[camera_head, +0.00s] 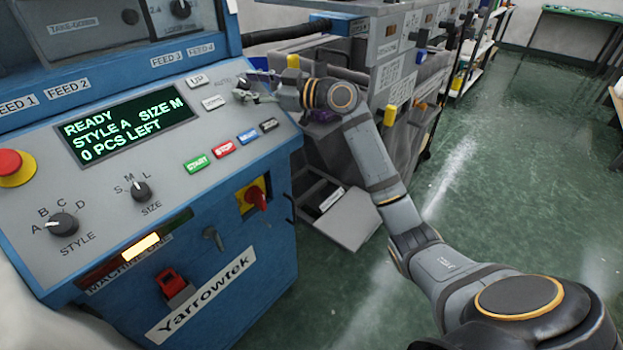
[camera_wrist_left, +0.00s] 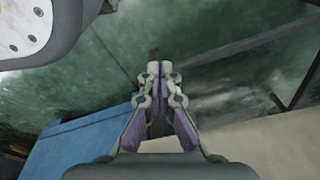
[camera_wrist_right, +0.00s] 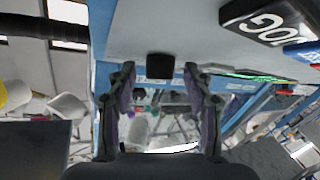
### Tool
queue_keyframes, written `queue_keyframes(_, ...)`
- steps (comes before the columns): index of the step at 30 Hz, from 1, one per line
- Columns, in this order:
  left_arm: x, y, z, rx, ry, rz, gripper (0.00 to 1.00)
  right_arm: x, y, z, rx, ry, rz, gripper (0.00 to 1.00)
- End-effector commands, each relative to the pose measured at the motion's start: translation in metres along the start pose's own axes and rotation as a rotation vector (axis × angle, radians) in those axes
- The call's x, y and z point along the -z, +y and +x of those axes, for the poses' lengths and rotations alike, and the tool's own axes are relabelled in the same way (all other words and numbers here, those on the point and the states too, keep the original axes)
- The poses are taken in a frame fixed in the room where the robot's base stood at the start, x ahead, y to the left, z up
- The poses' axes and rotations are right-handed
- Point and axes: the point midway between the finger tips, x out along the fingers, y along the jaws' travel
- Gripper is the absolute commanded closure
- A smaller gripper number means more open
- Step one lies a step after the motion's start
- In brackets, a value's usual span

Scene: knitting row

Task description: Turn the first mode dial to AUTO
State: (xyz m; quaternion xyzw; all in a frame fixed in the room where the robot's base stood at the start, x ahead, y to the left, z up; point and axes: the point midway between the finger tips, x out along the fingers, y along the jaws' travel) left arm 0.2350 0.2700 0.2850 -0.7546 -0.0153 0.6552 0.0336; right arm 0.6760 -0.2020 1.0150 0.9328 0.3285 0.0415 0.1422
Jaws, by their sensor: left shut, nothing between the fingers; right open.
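My right gripper (camera_head: 247,93) reaches the upper right of the blue machine's grey control panel (camera_head: 110,165). Its fingers are at the mode dial, beside faint lettering that I cannot read clearly in the head view. In the right wrist view a small black knob (camera_wrist_right: 160,66), seemingly the mode dial, stands on the panel face between the open fingertips of the right gripper (camera_wrist_right: 160,82). I cannot tell whether either finger touches it, and its pointer is hidden. My left gripper (camera_wrist_left: 158,72) is shut and empty, away from the panel.
The panel also bears a STYLE dial (camera_head: 63,225), a SIZE dial (camera_head: 141,191), a red stop button (camera_head: 12,165), a green-lettered display (camera_head: 125,125) and several push buttons. A red-handled switch (camera_head: 257,198) sits on the front. A grey neighbouring machine stands behind my right gripper.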

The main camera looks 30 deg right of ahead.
Motion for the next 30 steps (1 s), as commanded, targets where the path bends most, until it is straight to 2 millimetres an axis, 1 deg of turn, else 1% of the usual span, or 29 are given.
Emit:
queue_keyframes(1,0.003,-0.002,-0.018,0.0,0.001,0.0,1.0,0.009,0.0,0.0,-0.026,-0.003,0.023,0.49)
queue_keyframes(6,0.009,-0.005,-0.061,0.0,0.001,0.0,1.0,0.014,-0.001,0.0,-0.151,-0.008,0.118,0.49)
queue_keyframes(18,0.022,-0.011,-0.152,0.0,0.001,0.0,1.0,0.014,-0.003,0.001,-0.369,-0.018,0.283,0.49)
queue_keyframes(30,0.035,-0.018,-0.244,0.0,0.001,0.0,1.0,0.015,-0.005,0.002,-0.534,-0.027,0.403,0.49)
